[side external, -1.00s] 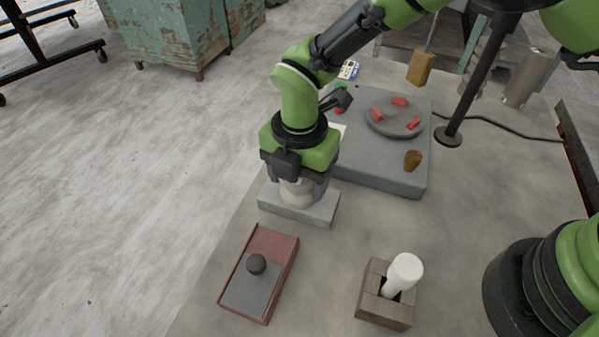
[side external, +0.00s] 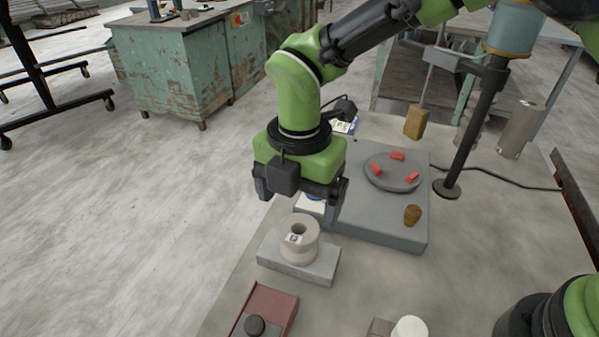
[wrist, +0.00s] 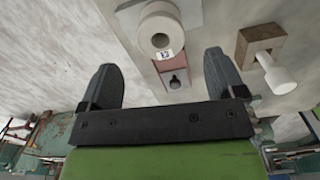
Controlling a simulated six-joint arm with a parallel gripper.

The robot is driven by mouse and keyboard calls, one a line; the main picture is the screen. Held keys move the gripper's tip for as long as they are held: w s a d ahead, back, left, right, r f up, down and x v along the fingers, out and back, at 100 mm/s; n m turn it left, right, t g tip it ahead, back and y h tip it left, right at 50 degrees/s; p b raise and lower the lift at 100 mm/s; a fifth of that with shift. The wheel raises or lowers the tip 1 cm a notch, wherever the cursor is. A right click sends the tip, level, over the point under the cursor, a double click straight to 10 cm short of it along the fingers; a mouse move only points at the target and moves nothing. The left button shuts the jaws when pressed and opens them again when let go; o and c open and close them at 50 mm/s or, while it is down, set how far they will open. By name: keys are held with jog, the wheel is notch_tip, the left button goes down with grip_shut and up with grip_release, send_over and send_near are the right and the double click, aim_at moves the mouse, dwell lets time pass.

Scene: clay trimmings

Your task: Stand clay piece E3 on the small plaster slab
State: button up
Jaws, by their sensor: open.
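The clay piece (side external: 299,240), a pale waisted ring with a hole in its top and a small label too small to read surely, stands upright on the small plaster slab (side external: 325,267). In the wrist view the clay piece (wrist: 147,27) shows ahead of the fingers, with part of the slab (wrist: 126,18) beside it. My gripper (side external: 298,205) is above the piece, clear of it. Its fingers are spread with nothing between them; the open gripper also shows in the wrist view (wrist: 160,65).
A reddish tray (side external: 273,305) with a dark knob lies in front. A wooden block with a white peg (side external: 411,327) is at the front right. Behind, a grey board (side external: 385,228) carries a round disc (side external: 392,178) with red pieces and a brown stub (side external: 412,214).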

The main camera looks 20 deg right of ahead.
aim_at(300, 227)
jog(key=shift+r, duration=2.2)
jog(key=s+d+r+m+t+y, duration=0.1)
jog(key=s+d+r+m+t, duration=0.1)
jog(key=d+r+m, duration=0.45)
jog(key=s+d+r+m+t+y, duration=0.1)
jog(key=s+d+r+m, duration=0.2)
jog(key=d+r+m, duration=0.4)
jog(key=s+d+m+t, duration=0.4)
jog(key=s+d+m, duration=0.3)
jog(key=s+m, duration=0.4)
jog(key=shift+s+r+m, duration=0.35)
jog(key=shift+r+m, duration=0.05)
jog(key=shift+m, duration=2.25)
jog(key=shift+d, duration=0.1)
